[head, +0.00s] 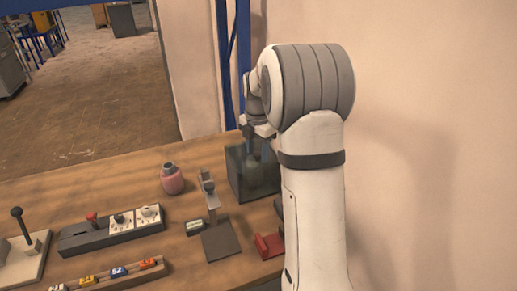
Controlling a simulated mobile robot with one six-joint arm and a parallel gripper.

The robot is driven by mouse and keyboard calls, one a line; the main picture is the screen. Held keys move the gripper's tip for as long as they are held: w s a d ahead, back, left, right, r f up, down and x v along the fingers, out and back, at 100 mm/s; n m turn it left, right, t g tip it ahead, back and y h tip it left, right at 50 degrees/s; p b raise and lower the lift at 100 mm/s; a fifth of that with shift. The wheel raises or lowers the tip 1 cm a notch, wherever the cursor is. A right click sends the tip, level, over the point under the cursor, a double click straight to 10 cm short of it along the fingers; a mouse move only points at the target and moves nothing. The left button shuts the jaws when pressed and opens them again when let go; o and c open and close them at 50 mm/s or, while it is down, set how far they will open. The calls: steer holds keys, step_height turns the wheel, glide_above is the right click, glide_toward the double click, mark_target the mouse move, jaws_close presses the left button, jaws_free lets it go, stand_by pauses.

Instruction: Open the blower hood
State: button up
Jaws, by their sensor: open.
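The blower hood looks to be the dark, see-through box (238,179) at the back right of the wooden bench, beside my arm. A rounded grey-green shape shows dimly through its front wall. My gripper (251,143) points down at the top of the box, with its fingers overlapping the upper edge in the picture. It is open, and nothing shows between its fingers. I cannot tell whether it touches the box. My arm hides the right side of the box.
A pink jar (172,179) and a grey stand (220,240) are left of the box. A red holder (269,245) is close to my arm. A switch panel (112,229), toy cars (119,271) and a lever (22,228) fill the front left. A blue post (243,60) rises behind.

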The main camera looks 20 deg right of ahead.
steer(key=shift+c, duration=0.2)
jaws_close()
stand_by(0.4)
